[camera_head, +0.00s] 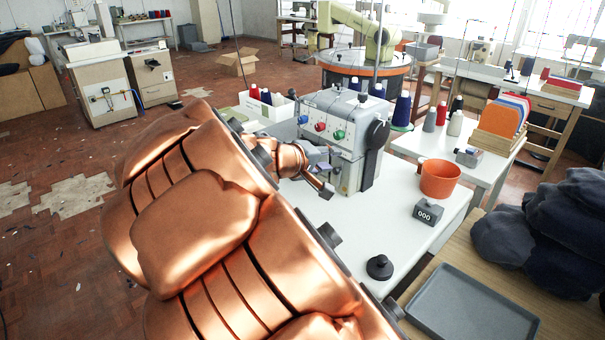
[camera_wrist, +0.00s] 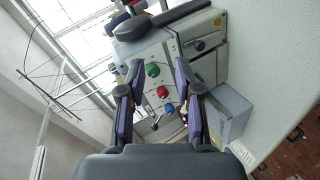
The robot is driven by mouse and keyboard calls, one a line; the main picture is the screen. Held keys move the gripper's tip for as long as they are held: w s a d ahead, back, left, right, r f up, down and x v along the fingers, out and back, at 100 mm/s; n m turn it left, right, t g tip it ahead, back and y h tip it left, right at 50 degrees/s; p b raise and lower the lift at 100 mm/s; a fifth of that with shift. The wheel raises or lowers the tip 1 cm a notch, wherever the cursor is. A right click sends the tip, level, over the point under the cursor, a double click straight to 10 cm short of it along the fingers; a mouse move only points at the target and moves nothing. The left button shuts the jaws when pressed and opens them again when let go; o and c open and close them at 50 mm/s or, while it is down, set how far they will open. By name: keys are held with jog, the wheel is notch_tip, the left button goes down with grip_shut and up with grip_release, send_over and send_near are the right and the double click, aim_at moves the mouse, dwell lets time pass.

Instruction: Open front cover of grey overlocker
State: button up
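The grey overlocker (camera_head: 345,115) stands on the white table, with blue, red and green knobs on its upper front and a dark handwheel at its right side. It also fills the middle of the wrist view (camera_wrist: 140,52), turned sideways. A pale lower front panel (camera_wrist: 204,66) with a dark handle-like piece lies to the right of the knobs there. I cannot tell whether it is the cover, or how the cover stands. My gripper (camera_head: 322,170) is at the overlocker's front left. In the wrist view, its purple-padded fingers (camera_wrist: 159,100) are apart, with nothing held between them.
Thread cones (camera_head: 402,108) stand behind the overlocker. An orange pot (camera_head: 440,179), a small counter block (camera_head: 428,211) and a black knobbed weight (camera_head: 380,267) are to the right and front. A grey tray (camera_head: 470,305) lies nearer. My copper arm hides the table's left part.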

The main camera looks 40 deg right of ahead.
jog(key=w+d+f+n+t+h+b, duration=0.1)
jog(key=w+d+f+n+t+b, duration=0.15)
jog(key=w+f, duration=0.4)
jog(key=w+d+f+n+t+b, duration=0.1)
jog(key=w+f+n+t+b, duration=0.25)
jog(key=w, duration=0.55)
jog(key=x, duration=0.7)
jog(key=shift+d+g+p, duration=0.3)
jog(key=shift+d+g, duration=0.1)
jog(key=shift+d, duration=0.05)
jog(key=shift+c, duration=0.3)
grip_shut()
